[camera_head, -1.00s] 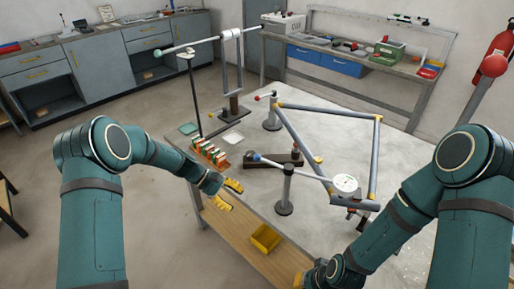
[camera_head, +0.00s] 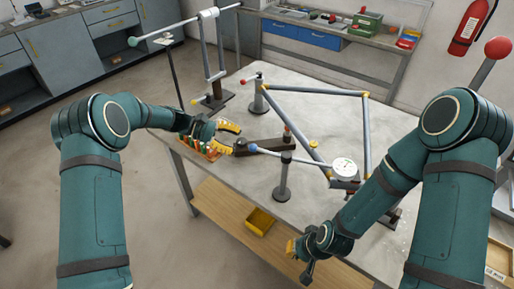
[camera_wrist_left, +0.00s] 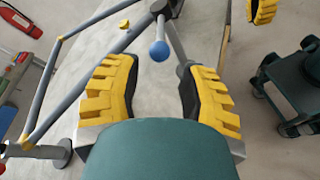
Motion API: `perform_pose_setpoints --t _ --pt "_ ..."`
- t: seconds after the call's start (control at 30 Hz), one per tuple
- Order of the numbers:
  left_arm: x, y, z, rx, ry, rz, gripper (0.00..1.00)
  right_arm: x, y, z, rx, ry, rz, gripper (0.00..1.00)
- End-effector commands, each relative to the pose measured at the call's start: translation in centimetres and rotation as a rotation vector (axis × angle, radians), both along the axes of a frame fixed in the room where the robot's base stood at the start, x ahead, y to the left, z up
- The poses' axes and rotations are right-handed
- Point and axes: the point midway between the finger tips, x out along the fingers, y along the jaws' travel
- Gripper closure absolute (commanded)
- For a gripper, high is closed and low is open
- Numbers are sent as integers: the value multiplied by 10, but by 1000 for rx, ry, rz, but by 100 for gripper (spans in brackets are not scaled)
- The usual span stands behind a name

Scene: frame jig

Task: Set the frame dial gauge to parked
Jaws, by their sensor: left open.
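The dial gauge (camera_head: 345,169) is a round white dial on the right end of a thin bar, beside the grey tube frame (camera_head: 312,137). The bar rests across a dark post (camera_head: 284,180) and ends at the left in a blue ball (camera_head: 253,148). My left gripper (camera_head: 232,137) is open and empty just left of the ball, apart from it. In the left wrist view the ball (camera_wrist_left: 159,50) shows ahead, between the yellow fingers. My right gripper (camera_head: 292,250) is low by the table's front edge; its jaw opening is unclear.
Coloured blocks in a rack (camera_head: 207,150) lie below my left gripper. A tall stand (camera_head: 213,75) is at the back left. A yellow bin (camera_head: 260,221) sits on the lower shelf. The table's right part is mostly clear.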

Motion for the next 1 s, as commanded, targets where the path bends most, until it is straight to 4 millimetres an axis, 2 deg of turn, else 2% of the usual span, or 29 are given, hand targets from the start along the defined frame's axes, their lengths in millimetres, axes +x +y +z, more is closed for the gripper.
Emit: perform_pose_setpoints --t 0.2,0.4,0.6,0.87,0.9,1.0 --pt "-6 -41 -14 1 2 -3 59 0 0 4 1 0 0 100" --pt "-8 -65 -23 2 0 -1 59 0 0 6 1 0 0 100" --pt "-10 -74 -26 2 -1 0 59 0 0 7 2 0 0 100" --pt "-10 -75 -26 1 -2 1 59 0 0 7 2 0 0 100" --pt "-10 -75 -26 1 -2 1 67 0 0 7 2 0 0 100" --pt "-10 -75 -26 1 -2 1 100 0 0 7 2 0 0 100"
